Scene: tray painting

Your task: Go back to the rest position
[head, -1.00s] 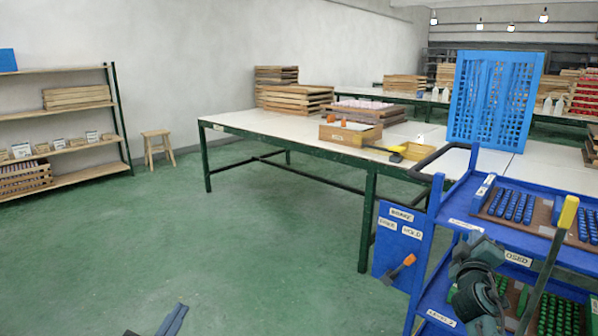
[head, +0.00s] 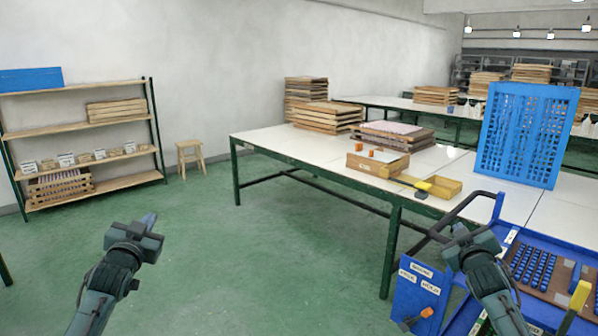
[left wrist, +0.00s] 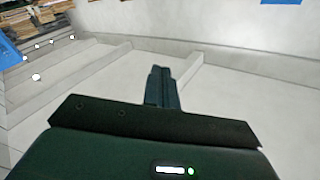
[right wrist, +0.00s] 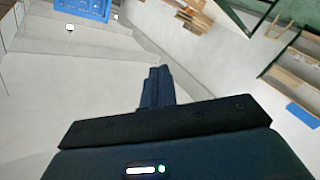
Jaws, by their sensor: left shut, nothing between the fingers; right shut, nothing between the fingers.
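My left gripper (head: 149,222) is raised over the green floor at the lower left of the head view. Its fingers are together and empty, and they also show in the left wrist view (left wrist: 160,86). My right gripper (head: 462,231) is raised in front of the blue cart at the lower right of the head view. Its fingers look closed and empty in the right wrist view (right wrist: 157,86). Both wrist views show mostly walls and ceiling.
The blue cart (head: 415,300) with trays of blue pieces stands at the lower right, close to my right arm. A long white table (head: 270,142) holds wooden trays and a blue perforated panel (head: 527,135). A shelf (head: 60,131) and stool (head: 190,158) stand left. The middle floor is clear.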

